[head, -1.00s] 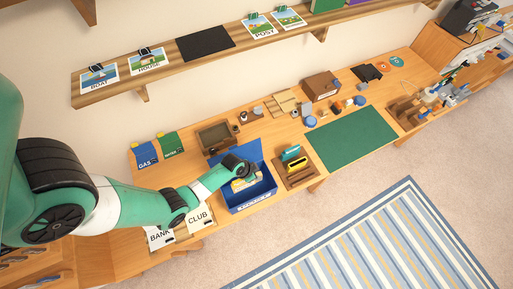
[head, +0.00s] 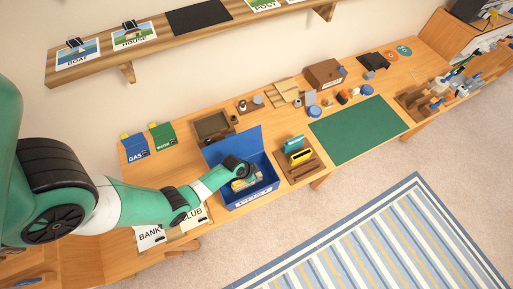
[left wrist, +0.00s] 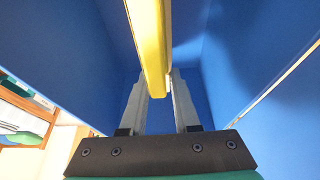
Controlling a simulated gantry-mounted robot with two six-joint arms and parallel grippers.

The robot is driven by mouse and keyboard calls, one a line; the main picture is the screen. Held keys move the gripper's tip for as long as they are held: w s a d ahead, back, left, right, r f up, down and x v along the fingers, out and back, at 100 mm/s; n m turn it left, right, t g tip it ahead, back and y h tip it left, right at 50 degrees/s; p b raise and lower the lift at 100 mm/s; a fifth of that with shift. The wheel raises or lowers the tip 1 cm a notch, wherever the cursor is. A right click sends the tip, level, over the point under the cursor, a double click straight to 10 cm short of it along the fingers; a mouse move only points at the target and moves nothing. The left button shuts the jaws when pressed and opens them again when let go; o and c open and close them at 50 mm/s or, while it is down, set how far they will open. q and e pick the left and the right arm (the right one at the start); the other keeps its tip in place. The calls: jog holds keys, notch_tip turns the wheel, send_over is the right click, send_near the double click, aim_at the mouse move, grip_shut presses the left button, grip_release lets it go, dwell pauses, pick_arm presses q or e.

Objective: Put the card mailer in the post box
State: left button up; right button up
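The blue post box (head: 268,189) stands on the bench in the middle of the head view. Its lid is up at the back, and a white label with unreadable small print is on its front. My left gripper (head: 243,178) reaches down into its opening. The left wrist view shows blue walls around the fingers (left wrist: 160,92). A flat yellow piece (left wrist: 151,40), which looks like the card mailer, stands edge-on between the fingertips with a finger close on each side. In the head view it is a small yellowish patch (head: 241,185) under the gripper. My right gripper is not in view.
A wooden rack (head: 308,171) with yellow and teal pieces stands right of the box. BANK (head: 150,238) and CLUB cards lie at the front left. GAS (head: 135,149) and WATER folders stand behind. A green mat (head: 358,130) lies clear to the right.

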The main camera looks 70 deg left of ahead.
pick_arm(q)
jog(key=o, duration=0.4)
jog(key=shift+o, duration=0.2)
jog(key=p+v, duration=0.8)
jog(key=v, duration=0.2)
jog(key=shift+r+p, duration=0.3)
jog(key=shift+p, duration=0.05)
jog(key=shift+s+r+p, duration=0.3)
jog(key=shift+r+p, duration=0.2)
